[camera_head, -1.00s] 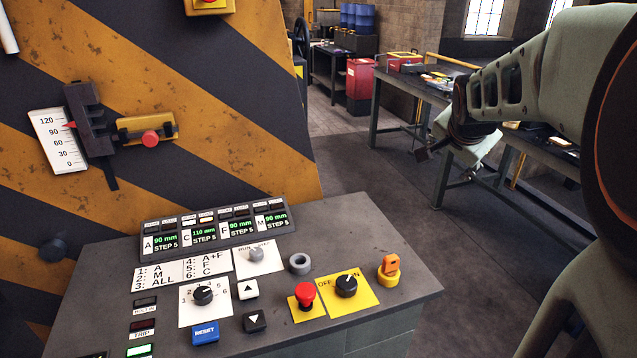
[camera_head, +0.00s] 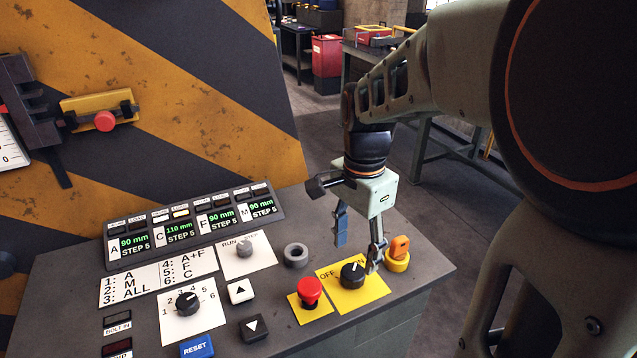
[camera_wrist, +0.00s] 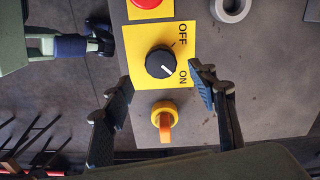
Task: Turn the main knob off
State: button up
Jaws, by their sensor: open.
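The main knob (camera_head: 352,275) is a round black knob on a yellow plate (camera_head: 378,290) marked OFF and ON. In the wrist view the knob (camera_wrist: 160,62) has its white pointer line turned towards ON. My gripper (camera_head: 356,258) is open above the plate, pointing down, with one finger behind the knob and the other to its right. In the wrist view my gripper (camera_wrist: 160,78) has a finger on either side of the knob's lower edge, holding nothing. Contact with the knob cannot be told.
A red push button (camera_head: 309,290) stands left of the knob. An orange key-like switch (camera_head: 399,249) stands close on its right, and it also lies between the fingers in the wrist view (camera_wrist: 165,124). A grey ring (camera_head: 295,255) sits behind. Displays (camera_head: 195,225) line the desk's back.

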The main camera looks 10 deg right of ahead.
aim_at(353, 272)
notch_tip(353, 272, down, 6)
jog(key=shift+r+b, duration=0.1)
jog(key=shift+b, duration=0.2)
jog(key=shift+c, duration=0.7)
jog(key=c, duration=1)
